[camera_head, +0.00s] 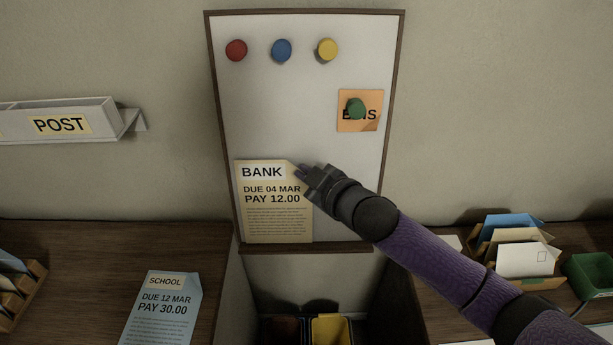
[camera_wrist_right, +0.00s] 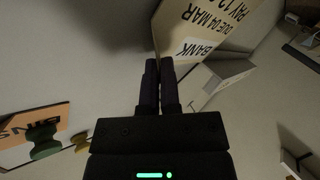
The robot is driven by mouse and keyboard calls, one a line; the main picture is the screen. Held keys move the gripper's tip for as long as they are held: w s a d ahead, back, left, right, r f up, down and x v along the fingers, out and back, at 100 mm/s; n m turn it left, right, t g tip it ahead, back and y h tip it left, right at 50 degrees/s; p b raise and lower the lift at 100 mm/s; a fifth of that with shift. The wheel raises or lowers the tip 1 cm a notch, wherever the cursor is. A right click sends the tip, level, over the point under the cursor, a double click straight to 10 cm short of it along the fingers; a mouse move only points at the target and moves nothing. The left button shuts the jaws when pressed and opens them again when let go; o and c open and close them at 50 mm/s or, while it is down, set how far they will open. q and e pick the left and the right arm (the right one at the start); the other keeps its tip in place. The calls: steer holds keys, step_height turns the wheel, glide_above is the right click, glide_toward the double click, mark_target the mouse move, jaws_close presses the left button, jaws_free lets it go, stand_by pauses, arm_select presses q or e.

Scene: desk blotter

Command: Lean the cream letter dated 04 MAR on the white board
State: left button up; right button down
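The cream letter (camera_head: 277,222), marked BANK, DUE 04 MAR, PAY 12.00, stands upright against the lower left of the white board (camera_head: 290,110). Its lower edge is at the board's bottom ledge (camera_head: 310,247). My right gripper (camera_head: 302,173) is at the letter's upper right corner. In the right wrist view its fingers (camera_wrist_right: 160,66) are close together, shut on that corner, and the letter (camera_wrist_right: 208,25) extends beyond the tips. My left gripper is not in view.
Red (camera_head: 236,50), blue (camera_head: 282,50) and yellow (camera_head: 327,49) magnets and an orange BINS note (camera_head: 345,123) are on the board. A blue SCHOOL letter (camera_head: 163,310) lies at front left. A POST tray (camera_head: 60,122) is on the left wall; an envelope rack (camera_head: 525,262) stands right.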

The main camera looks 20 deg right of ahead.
steer(key=shift+w+f, duration=0.1)
steer(key=c, duration=0.8)
jaws_free()
steer(key=shift+o, duration=0.2)
steer(key=p+v, duration=0.2)
steer(key=v, duration=0.8)
steer(key=shift+p, duration=0.35)
